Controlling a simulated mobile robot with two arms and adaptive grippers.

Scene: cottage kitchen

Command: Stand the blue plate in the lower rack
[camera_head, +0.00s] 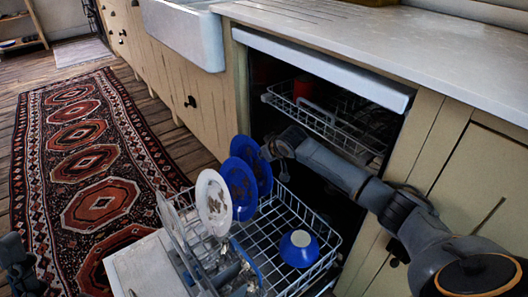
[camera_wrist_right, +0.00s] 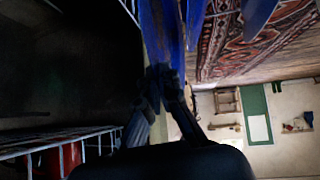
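Two blue plates stand close together at the back left of the lower rack (camera_head: 325,262), the nearer one (camera_head: 239,188) and the farther one (camera_head: 264,172). My right gripper (camera_head: 270,150) is at the upper right rim of the farther plate. In the right wrist view, my right gripper's fingertips (camera_wrist_right: 160,72) are close together on the edge of a blue plate (camera_wrist_right: 158,30), seen nearly edge-on. The plate's lower edge is hidden in the head view. Part of my left arm (camera_head: 16,262) shows at the left edge; its fingers cannot be made out.
A white patterned plate (camera_head: 213,203) stands left of the blue plates. A blue bowl (camera_head: 299,248) sits in the rack's right part. The upper rack (camera_head: 318,121) holds a red item (camera_head: 303,88). The counter (camera_head: 400,45) overhangs; a patterned rug (camera_head: 100,205) lies left.

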